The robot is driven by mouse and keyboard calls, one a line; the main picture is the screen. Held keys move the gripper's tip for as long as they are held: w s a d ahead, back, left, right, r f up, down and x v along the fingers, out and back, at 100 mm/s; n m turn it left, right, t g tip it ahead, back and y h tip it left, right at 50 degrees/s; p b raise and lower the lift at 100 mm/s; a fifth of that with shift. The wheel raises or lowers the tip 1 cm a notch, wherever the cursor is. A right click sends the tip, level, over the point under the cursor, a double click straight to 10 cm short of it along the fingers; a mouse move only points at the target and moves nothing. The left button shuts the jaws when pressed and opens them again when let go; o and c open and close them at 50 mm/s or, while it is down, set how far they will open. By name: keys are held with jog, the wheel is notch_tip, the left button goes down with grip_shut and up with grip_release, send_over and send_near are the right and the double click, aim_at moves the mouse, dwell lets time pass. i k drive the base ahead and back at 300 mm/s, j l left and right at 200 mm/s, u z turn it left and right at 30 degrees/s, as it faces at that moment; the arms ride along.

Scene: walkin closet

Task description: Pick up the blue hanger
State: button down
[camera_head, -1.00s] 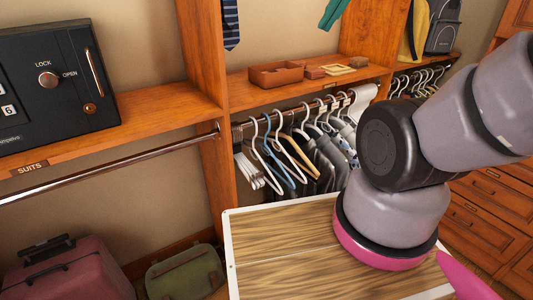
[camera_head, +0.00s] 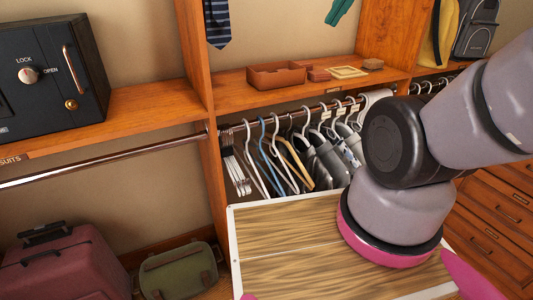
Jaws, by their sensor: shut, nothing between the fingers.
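The blue hanger (camera_head: 262,141) hangs by its hook from the closet rod in the middle of the head view, below the shelf. A white hanger (camera_head: 248,150) hangs just left of it. More white hangers and a tan wooden hanger (camera_head: 293,158) hang to its right, close together and partly overlapping. My grey arm with its pink ring fills the right side, over my wood-topped body. My gripper is not clearly visible in this view.
A metal rod (camera_head: 110,158) runs left below a shelf holding a black safe (camera_head: 50,75). Grey clothes (camera_head: 328,165) hang right of the hangers. A brown tray (camera_head: 275,76) sits on the shelf above. A red suitcase (camera_head: 65,270) and green bag (camera_head: 178,272) lie low left.

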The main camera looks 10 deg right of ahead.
aim_at(283, 194)
jog(key=i+l+u, duration=0.25)
jog(key=l, duration=0.6)
jog(key=l+u, duration=0.25)
jog(key=l, duration=0.55)
jog(key=k+j, duration=0.15)
jog(key=j, duration=0.25)
jog(key=k+j, duration=0.15)
jog(key=j, duration=0.25)
jog(key=k+j, duration=0.15)
jog(key=j, duration=0.2)
jog(key=k+j, duration=0.15)
jog(key=j, duration=0.25)
jog(key=k+j, duration=0.15)
jog(key=j, duration=0.25)
jog(key=k+j, duration=0.15)
jog(key=j, duration=0.25)
jog(key=i, duration=0.4)
jog(key=z, duration=0.05)
